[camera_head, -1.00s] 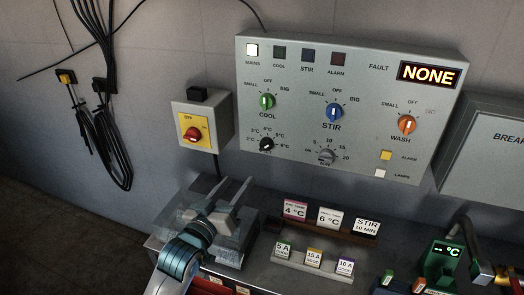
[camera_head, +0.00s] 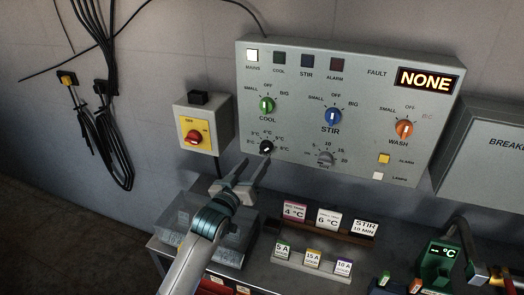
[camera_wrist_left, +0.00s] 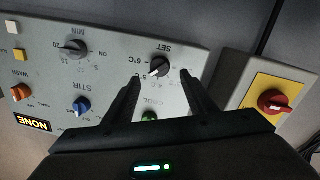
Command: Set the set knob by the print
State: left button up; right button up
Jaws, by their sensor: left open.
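The set knob (camera_head: 266,147) is small and black with a white mark, at the lower left of the grey control panel (camera_head: 300,165). In the left wrist view the set knob (camera_wrist_left: 158,69) shows upside down, between and beyond the fingers; its mark points lower left, roughly the 5–6 °C side, too small to read exactly. My left gripper (camera_head: 254,161) is open and empty, just below and in front of the knob; it also shows in the wrist view (camera_wrist_left: 159,78). Printed cards read 4 °C (camera_head: 294,210), 6 °C (camera_head: 328,218) and STIR 10 MIN (camera_head: 365,227). My right gripper is out of view.
A red switch on a yellow plate (camera_head: 194,136) is close left of my gripper. Green (camera_head: 267,105), blue (camera_head: 332,117) and orange (camera_head: 404,129) knobs and a grey timer knob (camera_head: 325,158) share the panel. The fault display (camera_head: 428,79) reads NONE.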

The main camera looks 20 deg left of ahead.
aim_at(264, 151)
pick_arm(q)
jog(key=w, duration=0.4)
jog(key=w+p, duration=0.1)
jog(key=w, duration=0.1)
jog(key=shift+w+d, duration=0.3)
jog(key=shift+d, duration=0.1)
jog(key=c, duration=1)
